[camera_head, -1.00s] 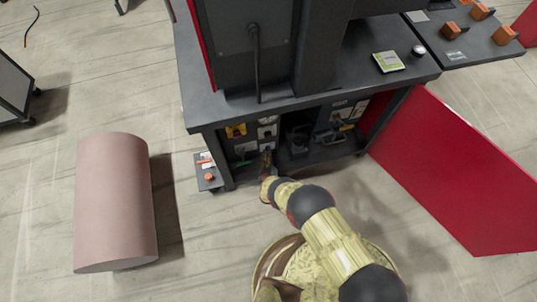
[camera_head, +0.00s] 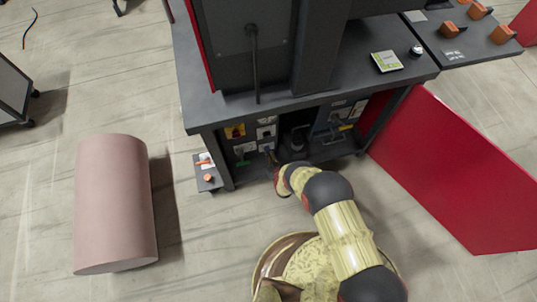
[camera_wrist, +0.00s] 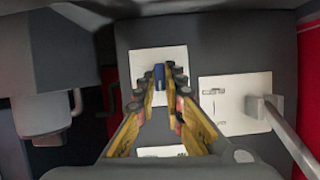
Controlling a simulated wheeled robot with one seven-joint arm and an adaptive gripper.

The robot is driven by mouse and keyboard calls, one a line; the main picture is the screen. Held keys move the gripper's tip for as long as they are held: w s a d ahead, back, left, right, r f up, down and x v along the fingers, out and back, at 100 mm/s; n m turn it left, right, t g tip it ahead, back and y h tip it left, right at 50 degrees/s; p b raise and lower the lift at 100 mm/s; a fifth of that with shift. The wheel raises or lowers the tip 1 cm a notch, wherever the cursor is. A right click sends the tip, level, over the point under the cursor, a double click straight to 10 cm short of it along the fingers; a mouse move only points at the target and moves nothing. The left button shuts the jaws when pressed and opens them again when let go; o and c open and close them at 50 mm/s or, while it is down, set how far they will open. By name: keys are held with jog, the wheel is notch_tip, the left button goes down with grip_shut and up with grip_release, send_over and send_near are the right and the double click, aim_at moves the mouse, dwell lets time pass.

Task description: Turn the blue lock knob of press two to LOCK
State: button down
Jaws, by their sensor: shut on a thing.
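The blue lock knob (camera_wrist: 159,77) sits on a white plate (camera_wrist: 145,60) on a dark panel, straight ahead in the wrist view. My gripper (camera_wrist: 160,88) has its yellow fingers on either side of the knob and is shut on it. The fingers hide part of the plate, and the knob's pointer and any LOCK marking are too small to read. In the head view, my gripper (camera_head: 271,158) reaches into the open front of the bench below the press (camera_head: 250,50), where I cannot make out the knob.
A white plate with a grey lever (camera_wrist: 268,112) is right of the knob. A grey cylinder part (camera_wrist: 45,115) hangs at left. In the head view, a green handle (camera_head: 243,162) is beside my gripper, and a red panel (camera_head: 450,175) stands at right.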

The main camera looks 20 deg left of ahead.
jog(key=shift+w+d+f+m+g+y, duration=0.15)
jog(key=shift+m+g+y, duration=0.2)
jog(key=shift+m+y, duration=0.85)
jog(key=shift+w+d+f+m+g+y, duration=0.15)
jog(key=shift+m+g+y, duration=0.35)
jog(key=shift+m, duration=1.2)
jog(key=shift+s+r, duration=0.1)
jog(key=shift+r, duration=0.05)
jog(key=c, duration=1.9)
grip_release()
jog(key=v, duration=1.2)
jog(key=shift+f, duration=0.25)
